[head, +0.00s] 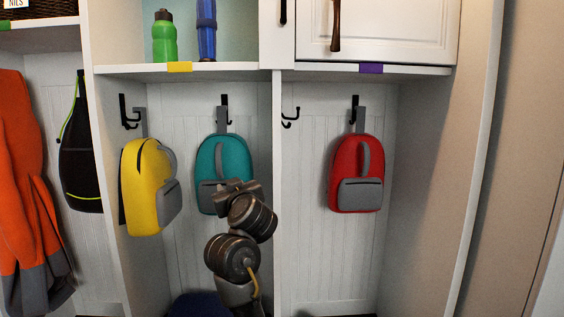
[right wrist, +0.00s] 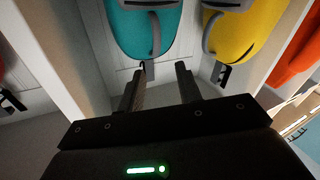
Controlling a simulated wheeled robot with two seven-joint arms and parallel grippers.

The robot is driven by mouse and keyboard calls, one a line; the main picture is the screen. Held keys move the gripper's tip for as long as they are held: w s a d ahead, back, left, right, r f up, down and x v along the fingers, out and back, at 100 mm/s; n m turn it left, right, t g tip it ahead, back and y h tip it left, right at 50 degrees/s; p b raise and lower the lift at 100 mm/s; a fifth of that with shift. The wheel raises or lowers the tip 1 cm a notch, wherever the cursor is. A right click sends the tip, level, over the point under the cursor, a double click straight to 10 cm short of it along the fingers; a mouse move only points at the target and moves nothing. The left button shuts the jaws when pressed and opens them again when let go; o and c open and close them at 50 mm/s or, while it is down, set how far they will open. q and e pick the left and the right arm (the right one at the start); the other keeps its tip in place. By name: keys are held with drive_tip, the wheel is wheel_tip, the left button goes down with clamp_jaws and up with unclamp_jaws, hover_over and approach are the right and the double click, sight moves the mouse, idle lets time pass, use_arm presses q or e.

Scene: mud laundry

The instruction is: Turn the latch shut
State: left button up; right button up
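A white cabinet door (head: 385,30) is at the top right of the head view. A dark brown upright bar (head: 335,27) hangs on its left part, and a smaller black upright piece (head: 283,11) sits on the frame to its left. Both are cut off by the top edge, and I cannot tell which is the latch. My right gripper (head: 238,187) is well below and left of them, in front of the teal backpack. In the right wrist view its two fingers (right wrist: 161,74) are apart with nothing between them. My left gripper is in neither view.
Yellow (head: 150,190), teal (head: 224,160) and red (head: 358,175) backpacks hang from hooks below the shelf (head: 230,69). A green bottle (head: 164,40) and a blue bottle (head: 206,30) stand on it. A white divider (head: 278,190) separates the cubbies.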

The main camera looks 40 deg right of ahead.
drive_tip(key=s+d+r+m+t+h, duration=0.1)
drive_tip(key=s+d+r+m+h, duration=0.15)
drive_tip(key=r, duration=0.95)
drive_tip(key=s+d+r+m+h, duration=0.1)
drive_tip(key=s+r+h, duration=0.2)
drive_tip(key=r, duration=0.9)
drive_tip(key=m+h+p, duration=0.3)
drive_tip(key=p, duration=0.4)
approach(284, 15)
drive_tip(key=shift+g, duration=0.4)
drive_tip(key=x, duration=0.8)
drive_tip(key=shift+w+a+r, duration=0.1)
drive_tip(key=shift+r, duration=0.35)
drive_tip(key=shift+w+d+r, duration=0.1)
drive_tip(key=shift+w+d, duration=0.1)
drive_tip(key=shift+w, duration=0.1)
drive_tip(key=shift+m, duration=0.25)
clamp_jaws()
